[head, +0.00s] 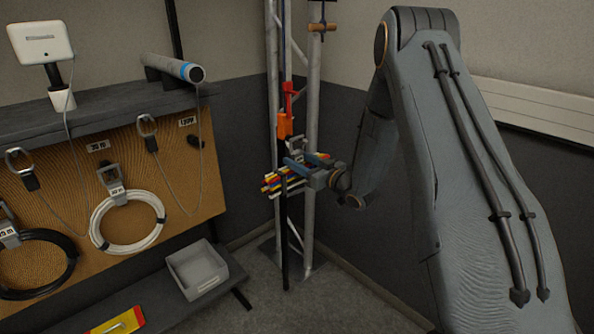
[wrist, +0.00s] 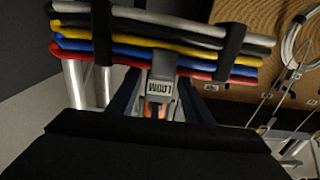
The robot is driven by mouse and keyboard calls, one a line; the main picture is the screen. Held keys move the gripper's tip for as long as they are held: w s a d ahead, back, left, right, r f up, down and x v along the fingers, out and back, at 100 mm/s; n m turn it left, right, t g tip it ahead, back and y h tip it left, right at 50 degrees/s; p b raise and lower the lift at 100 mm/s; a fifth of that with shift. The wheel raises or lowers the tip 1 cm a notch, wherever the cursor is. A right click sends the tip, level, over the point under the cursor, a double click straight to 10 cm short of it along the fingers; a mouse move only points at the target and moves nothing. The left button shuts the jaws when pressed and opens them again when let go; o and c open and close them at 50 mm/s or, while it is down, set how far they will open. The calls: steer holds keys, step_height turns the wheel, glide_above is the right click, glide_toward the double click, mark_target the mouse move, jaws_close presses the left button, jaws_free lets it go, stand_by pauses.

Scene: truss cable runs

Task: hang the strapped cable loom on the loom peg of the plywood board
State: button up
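The cable loom (head: 270,184), several coloured cables bound by black straps, is in front of the truss in the head view. It fills the top of the wrist view (wrist: 75,45), with a grey grip block and a tag reading LOOM upside down. My gripper (head: 297,166) has its fingers on both sides of that grey block and looks shut on it, as the wrist view (wrist: 162,80) also shows. The plywood board (head: 92,182) is at the left. A small dark peg-like piece (head: 195,142) sits at its right end under a label I cannot read surely.
A white cable coil (head: 98,228) and a black coil (head: 40,292) hang on the board. A shelf above it carries a grey tube (head: 172,67). A grey bin (head: 198,272) stands on the lower bench. An orange piece (head: 284,126) is on the truss (head: 312,90), close above my gripper.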

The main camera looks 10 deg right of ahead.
jaws_close()
steer(key=shift+r+p, duration=0.8)
steer(key=shift+r, duration=0.65)
steer(key=shift+f, duration=0.25)
steer(key=r+p+v, duration=0.1)
steer(key=p+v, duration=0.2)
steer(key=v, duration=0.6)
steer(key=shift+r, duration=0.15)
stand_by(1.8)
steer(key=shift+s+d+p, duration=0.1)
steer(key=shift+s+p, duration=0.1)
steer(key=shift+p, duration=0.1)
stand_by(0.4)
